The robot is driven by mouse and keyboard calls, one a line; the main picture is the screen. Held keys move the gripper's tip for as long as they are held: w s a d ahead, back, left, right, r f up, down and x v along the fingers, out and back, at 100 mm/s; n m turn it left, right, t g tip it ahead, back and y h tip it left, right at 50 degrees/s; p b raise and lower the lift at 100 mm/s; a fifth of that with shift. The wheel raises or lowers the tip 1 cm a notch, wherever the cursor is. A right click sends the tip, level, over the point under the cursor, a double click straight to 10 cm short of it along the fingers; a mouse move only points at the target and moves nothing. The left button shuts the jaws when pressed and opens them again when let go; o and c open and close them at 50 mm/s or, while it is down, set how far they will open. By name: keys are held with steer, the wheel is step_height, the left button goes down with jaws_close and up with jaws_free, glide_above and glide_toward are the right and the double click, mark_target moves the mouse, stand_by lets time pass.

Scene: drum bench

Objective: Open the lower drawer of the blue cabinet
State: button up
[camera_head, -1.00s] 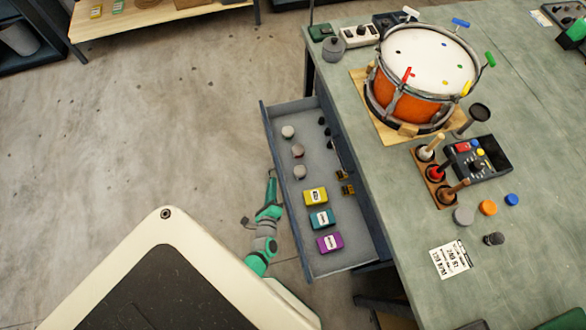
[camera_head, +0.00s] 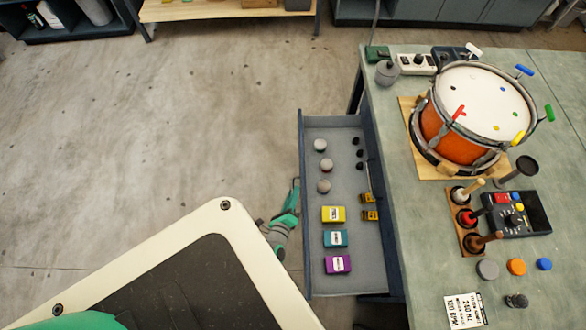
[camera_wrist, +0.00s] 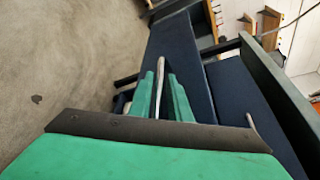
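The blue cabinet's lower drawer (camera_head: 303,200) is pulled well out from under the bench, and its inside shows from above in the head view. In the wrist view its dark blue front (camera_wrist: 185,60) carries a pale bar handle (camera_wrist: 161,70). My green gripper (camera_wrist: 161,88) has its two fingers on either side of this handle, close together, and looks shut on it. In the head view my gripper and wrist (camera_head: 290,205) are at the left of the drawer front, partly hidden. The upper drawer front (camera_wrist: 240,90) sits further back, with its own handle (camera_wrist: 252,124).
The drawer holds grey knobs (camera_head: 326,165), a yellow box (camera_head: 333,214), a teal box (camera_head: 335,238) and a purple box (camera_head: 337,264). The bench top (camera_head: 395,180) bears an orange drum (camera_head: 455,140) and small tools. The floor (camera_head: 220,120) left of the drawer is clear.

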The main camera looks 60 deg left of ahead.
steer(key=v, duration=1.1)
steer(key=shift+w+a, duration=0.1)
stand_by(0.4)
